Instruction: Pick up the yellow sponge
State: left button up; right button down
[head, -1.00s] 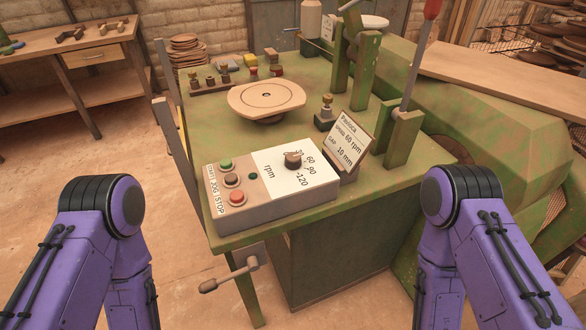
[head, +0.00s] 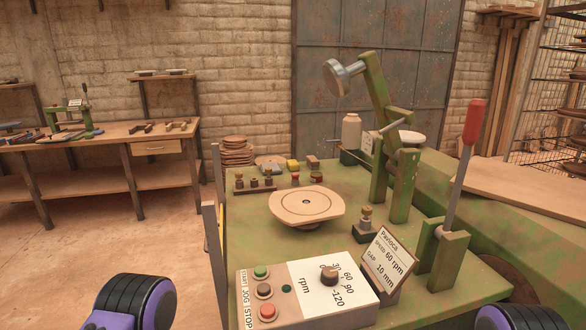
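A small yellow block (head: 293,165), which looks like the yellow sponge, sits at the back of the green machine table (head: 350,190). It lies behind the round wooden disc, between a grey-blue piece (head: 271,170) and a small brown block (head: 313,162). Neither of my grippers is in view. Only purple and black parts of my two arms show at the bottom edge, well in front of the yellow block.
A control box (head: 300,295) with buttons and a dial stands at the table's front. The round disc (head: 306,203), a sign (head: 388,262), a red-handled lever (head: 470,130) and a green arm with a roller (head: 385,130) crowd the table. A white bottle (head: 351,131) stands at the back.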

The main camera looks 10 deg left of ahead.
aim_at(293, 166)
jog(key=u, duration=3.15)
jog(key=i, duration=1.65)
jog(key=z, duration=2.6)
jog(key=i, duration=3.95)
